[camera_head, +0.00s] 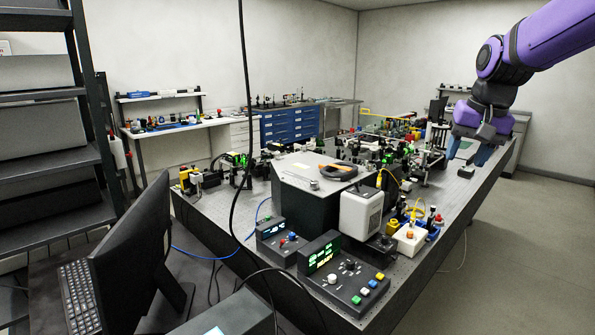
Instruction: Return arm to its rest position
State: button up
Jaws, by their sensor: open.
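My arm, purple with black joints, reaches in from the upper right. My gripper (466,160) hangs at its end, pointing down over the right edge of the optical bench (440,268). Its two blue-grey fingers are spread apart, with nothing seen held between them. A small dark block (466,172) shows just below the fingers, on or near the bench edge; I cannot tell whether they touch it.
A dark grey box (305,205) with an orange-and-black ring-shaped item (337,170) stands mid-bench. Control units (343,280) sit at the front, with optics crowded behind. A black cable (243,100) hangs at left. A monitor (130,255) stands front left. The right floor is clear.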

jog(key=s+a+f+n+t, duration=0.1)
jog(key=s+n, duration=0.1)
jog(key=s, duration=1.1)
jog(key=s+a+f+n+t, duration=0.1)
jog(key=s+a+n, duration=0.1)
jog(key=s, duration=1.1)
jog(key=shift+f+h, duration=0.3)
jog(key=shift+f, duration=0.1)
